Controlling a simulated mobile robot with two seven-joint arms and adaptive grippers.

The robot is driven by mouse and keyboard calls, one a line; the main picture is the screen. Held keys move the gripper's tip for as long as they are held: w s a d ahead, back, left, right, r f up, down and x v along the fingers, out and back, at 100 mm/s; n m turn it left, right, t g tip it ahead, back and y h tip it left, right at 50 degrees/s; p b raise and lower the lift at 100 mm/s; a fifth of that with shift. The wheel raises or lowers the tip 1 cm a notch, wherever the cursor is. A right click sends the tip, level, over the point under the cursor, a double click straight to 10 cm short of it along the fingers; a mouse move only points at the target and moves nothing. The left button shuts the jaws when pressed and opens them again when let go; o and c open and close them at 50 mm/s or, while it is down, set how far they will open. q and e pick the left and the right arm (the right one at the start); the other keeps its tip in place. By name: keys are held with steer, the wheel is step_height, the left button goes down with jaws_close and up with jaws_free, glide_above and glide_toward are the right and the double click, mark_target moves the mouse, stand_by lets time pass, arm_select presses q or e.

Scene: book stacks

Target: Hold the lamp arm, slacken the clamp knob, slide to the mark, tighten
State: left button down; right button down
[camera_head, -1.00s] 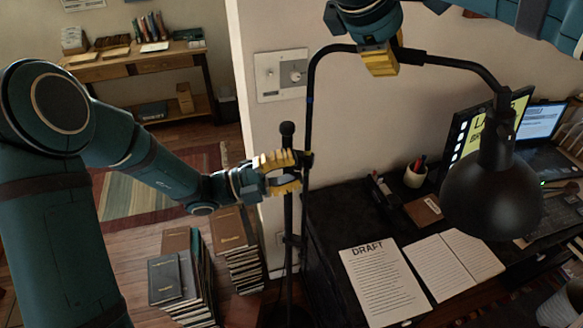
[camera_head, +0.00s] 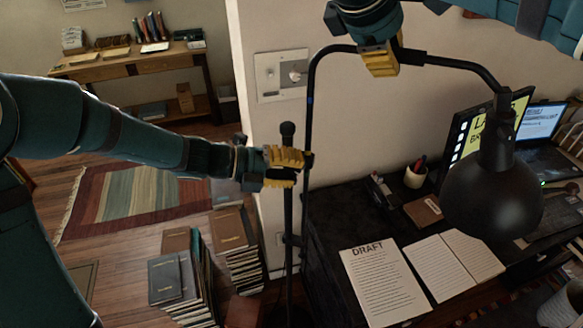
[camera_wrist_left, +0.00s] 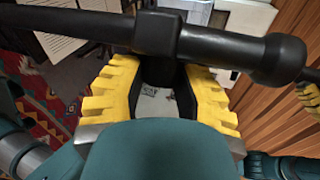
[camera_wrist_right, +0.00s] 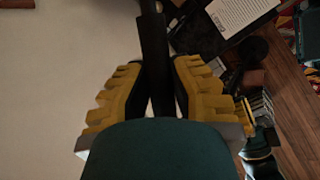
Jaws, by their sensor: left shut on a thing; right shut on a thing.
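The black lamp has a bent arm (camera_head: 452,63) with a dome shade (camera_head: 492,195) hanging over the desk. Its upright tube stands beside a black stand pole (camera_head: 288,215), joined by a clamp. My left gripper (camera_head: 288,160) is shut on the clamp knob (camera_wrist_left: 158,72), a dark part between its yellow fingers in the left wrist view; the fingers largely hide it in the head view. A small bluish mark (camera_head: 310,99) shows on the upright tube above the clamp. My right gripper (camera_head: 380,62) is shut on the lamp arm, a dark bar (camera_wrist_right: 153,50) in the right wrist view.
A dark desk (camera_head: 335,215) holds a DRAFT sheet (camera_head: 383,285), an open notebook (camera_head: 455,263), a pen cup (camera_head: 415,177) and screens. Book stacks (camera_head: 235,250) stand on the floor left of the pole. A wall plate (camera_head: 282,75) is behind the tube.

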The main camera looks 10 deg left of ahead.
arm_select(q)
steer(key=shift+d+r, duration=0.1)
stand_by(0.3)
steer(key=c, duration=0.6)
jaws_free()
steer(key=v, duration=1.2)
steer(key=shift+r, duration=0.15)
